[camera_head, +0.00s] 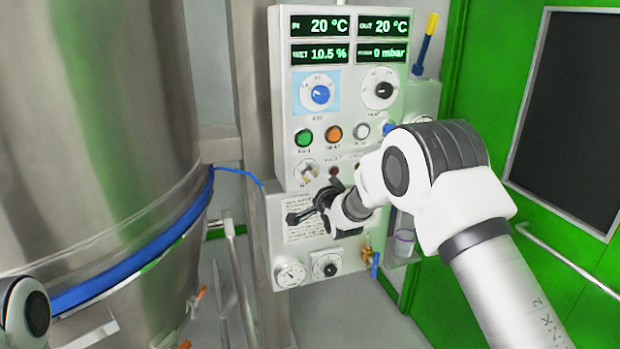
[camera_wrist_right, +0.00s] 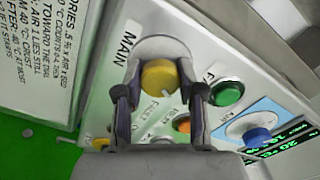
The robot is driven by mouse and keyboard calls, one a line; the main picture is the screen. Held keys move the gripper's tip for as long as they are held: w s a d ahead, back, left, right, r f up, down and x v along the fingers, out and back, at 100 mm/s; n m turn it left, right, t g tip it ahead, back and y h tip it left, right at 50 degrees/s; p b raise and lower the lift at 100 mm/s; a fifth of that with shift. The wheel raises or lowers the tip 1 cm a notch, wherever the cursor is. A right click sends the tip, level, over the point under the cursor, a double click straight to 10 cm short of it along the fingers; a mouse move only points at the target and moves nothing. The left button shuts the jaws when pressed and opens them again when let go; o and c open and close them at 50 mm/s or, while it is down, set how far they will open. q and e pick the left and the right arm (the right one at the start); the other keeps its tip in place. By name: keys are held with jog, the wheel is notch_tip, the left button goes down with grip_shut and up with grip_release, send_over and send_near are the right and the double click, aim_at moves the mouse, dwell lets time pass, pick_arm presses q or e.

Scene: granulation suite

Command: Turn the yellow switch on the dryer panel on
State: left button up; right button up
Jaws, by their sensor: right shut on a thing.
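The yellow switch (camera_wrist_right: 159,76) is a round yellow knob on a pale round plate labelled MAIN, seen in the right wrist view. In the head view the switch (camera_head: 309,174) shows small, low on the left of the dryer panel (camera_head: 346,140). My right gripper (camera_wrist_right: 158,88) has one finger on either side of the knob and is shut on it. In the head view the right gripper (camera_head: 312,196) is dark and lies close against the panel, just below the switch. Which way the switch points is hard to tell. My left gripper is not in view.
Green (camera_head: 304,138), orange (camera_head: 333,132) and white (camera_head: 361,130) buttons sit above the switch. A blue knob (camera_head: 320,94) and a black knob (camera_head: 383,90) are higher. Displays (camera_head: 320,53) are lit. A large steel vessel (camera_head: 90,120) stands left.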

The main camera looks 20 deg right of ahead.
jog(key=o, duration=1.2)
jog(key=shift+c, duration=0.2)
jog(key=shift+s, duration=0.1)
jog(key=s, duration=1.1)
jog(key=shift+s+d, duration=0.2)
jog(key=shift+s, duration=0.2)
jog(key=shift+f, duration=0.1)
